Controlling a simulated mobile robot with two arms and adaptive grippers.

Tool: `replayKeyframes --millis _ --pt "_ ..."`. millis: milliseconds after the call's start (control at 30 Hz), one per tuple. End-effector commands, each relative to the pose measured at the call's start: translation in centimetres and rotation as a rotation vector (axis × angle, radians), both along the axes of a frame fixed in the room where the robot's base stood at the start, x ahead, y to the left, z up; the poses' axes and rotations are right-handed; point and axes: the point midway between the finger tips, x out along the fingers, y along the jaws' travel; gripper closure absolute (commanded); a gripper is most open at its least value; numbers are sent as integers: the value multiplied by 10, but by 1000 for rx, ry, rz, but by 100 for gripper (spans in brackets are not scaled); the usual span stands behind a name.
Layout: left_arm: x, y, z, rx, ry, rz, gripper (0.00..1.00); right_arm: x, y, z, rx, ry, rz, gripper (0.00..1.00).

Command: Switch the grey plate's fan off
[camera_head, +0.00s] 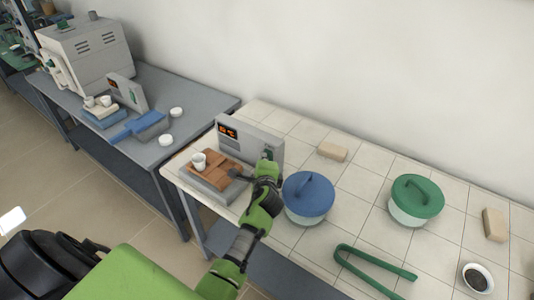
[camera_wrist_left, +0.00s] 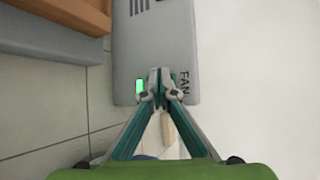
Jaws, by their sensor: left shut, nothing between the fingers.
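The grey plate (camera_head: 205,188) lies on the white tiled table with brown slabs and a small white cup on top. Its upright grey panel (camera_head: 252,138) stands behind it with an orange-lit display. In the left wrist view the panel (camera_wrist_left: 150,50) bears the word FAN and a lit green indicator (camera_wrist_left: 139,87). My left gripper (camera_wrist_left: 159,78) is shut and empty, its fingertips at the panel between the indicator and the FAN label. They hide part of the control there; contact cannot be told. In the head view the left gripper (camera_head: 265,172) is at the panel's right end.
A blue lidded pot (camera_head: 308,197) stands close to the right of my left gripper. A green lidded pot (camera_head: 415,200), green tongs (camera_head: 372,268), a tan block (camera_head: 332,152) and a dark-filled bowl (camera_head: 478,277) are further right. A furnace (camera_head: 88,55) stands on the grey table at left.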

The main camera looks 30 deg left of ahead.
Motion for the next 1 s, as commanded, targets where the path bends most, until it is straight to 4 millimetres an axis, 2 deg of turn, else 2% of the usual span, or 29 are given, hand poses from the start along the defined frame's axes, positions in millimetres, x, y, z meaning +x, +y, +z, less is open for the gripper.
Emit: replayKeyframes --millis 733,1000 --pt "6 0 1 0 0 0 100 0 0 -1 0 0 0 60" --pt "-4 0 0 0 1 0 100 0 -1 4 -1 1 1 60"
